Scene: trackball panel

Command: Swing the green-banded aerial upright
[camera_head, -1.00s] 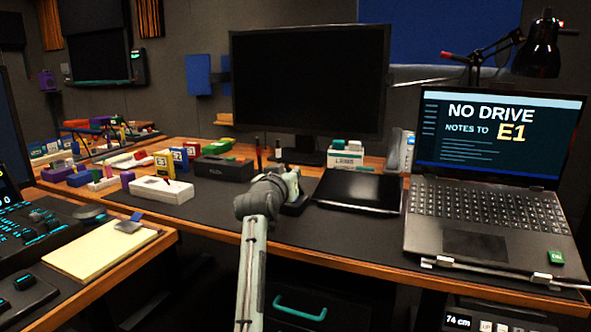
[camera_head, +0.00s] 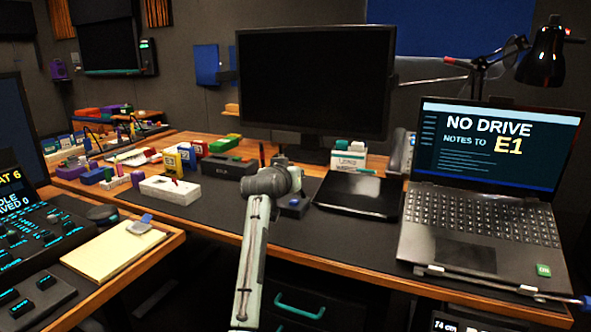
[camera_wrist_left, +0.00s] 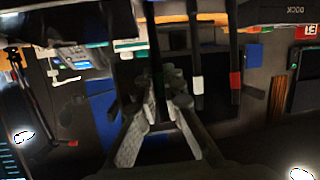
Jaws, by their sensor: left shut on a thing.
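My left gripper (camera_wrist_left: 164,98) points ahead in the left wrist view, its two pale fingers close together. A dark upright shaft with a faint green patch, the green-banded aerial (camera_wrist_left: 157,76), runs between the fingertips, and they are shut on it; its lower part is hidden. A white-banded aerial (camera_wrist_left: 197,85) and a red-banded aerial (camera_wrist_left: 235,80) stand apart beside it. In the head view my left gripper (camera_head: 284,168) is over the desk in front of the monitor, mostly hidden behind my wrist. My right gripper is not in view.
A black closed device (camera_head: 358,192) lies just right of my wrist, with an open laptop (camera_head: 480,200) farther right. A dark monitor (camera_head: 315,85) stands behind. A white box (camera_head: 170,189) and several coloured blocks are left. The desk mat (camera_head: 345,237) is clear in front.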

